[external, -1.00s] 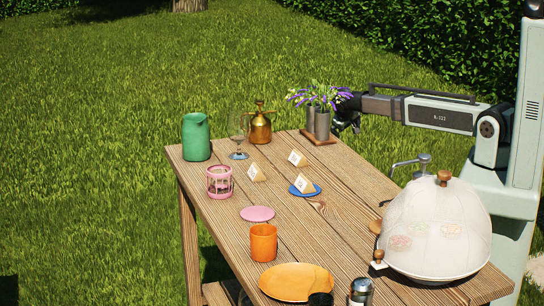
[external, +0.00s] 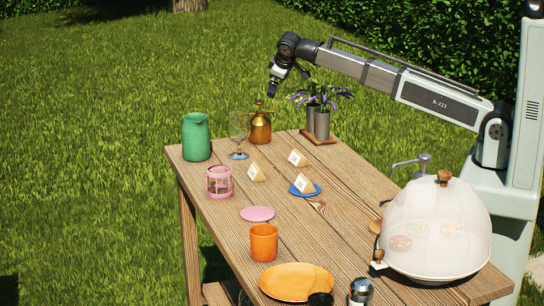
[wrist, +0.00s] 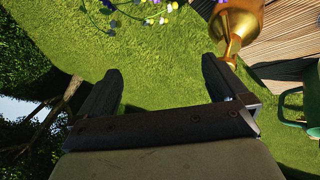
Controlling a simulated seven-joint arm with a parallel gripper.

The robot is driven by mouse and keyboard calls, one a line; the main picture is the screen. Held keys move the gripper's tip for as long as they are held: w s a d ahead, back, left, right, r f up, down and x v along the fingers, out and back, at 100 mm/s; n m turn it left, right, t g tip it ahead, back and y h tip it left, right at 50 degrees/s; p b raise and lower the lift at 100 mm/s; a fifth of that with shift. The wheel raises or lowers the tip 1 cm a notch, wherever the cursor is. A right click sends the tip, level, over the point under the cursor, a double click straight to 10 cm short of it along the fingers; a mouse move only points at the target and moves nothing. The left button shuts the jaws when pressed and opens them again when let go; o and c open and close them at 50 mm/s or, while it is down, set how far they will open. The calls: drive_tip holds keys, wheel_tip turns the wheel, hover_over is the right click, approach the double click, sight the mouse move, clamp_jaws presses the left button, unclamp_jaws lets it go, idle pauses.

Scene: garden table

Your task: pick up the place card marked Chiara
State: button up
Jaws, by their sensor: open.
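Several small place cards stand on the wooden table (external: 290,222). My gripper (external: 271,90) is raised above the far end of the table, over the brass mister (external: 260,127). In the wrist view my gripper (wrist: 160,66) is open and empty, with grass behind it and no card in sight.
The mister (wrist: 243,20), a stemmed glass (external: 238,128), a green jug (external: 196,137) and flower vases (external: 321,124) crowd the far end. A pink lantern (external: 220,182), orange cup (external: 263,243) and mesh food cover (external: 440,225) stand nearer. Bare wood surrounds the cards.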

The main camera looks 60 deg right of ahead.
drive_tip(key=s+a+f+n+g+y, duration=0.2)
drive_tip(key=a+n+y, duration=0.15)
drive_tip(key=a, duration=1.35)
drive_tip(key=n+g+y, duration=0.2)
drive_tip(key=n+g, duration=0.1)
drive_tip(key=n, duration=0.2)
hover_over(257, 167)
wheel_tip(257, 167, down, 2)
drive_tip(key=shift+m, duration=0.25)
drive_tip(key=f, duration=1.3)
drive_tip(key=shift+w+d+f, duration=0.15)
drive_tip(key=shift+w+d, duration=0.05)
drive_tip(key=shift+d, duration=0.05)
drive_tip(key=shift+c, duration=0.4)
drive_tip(key=c, duration=1)
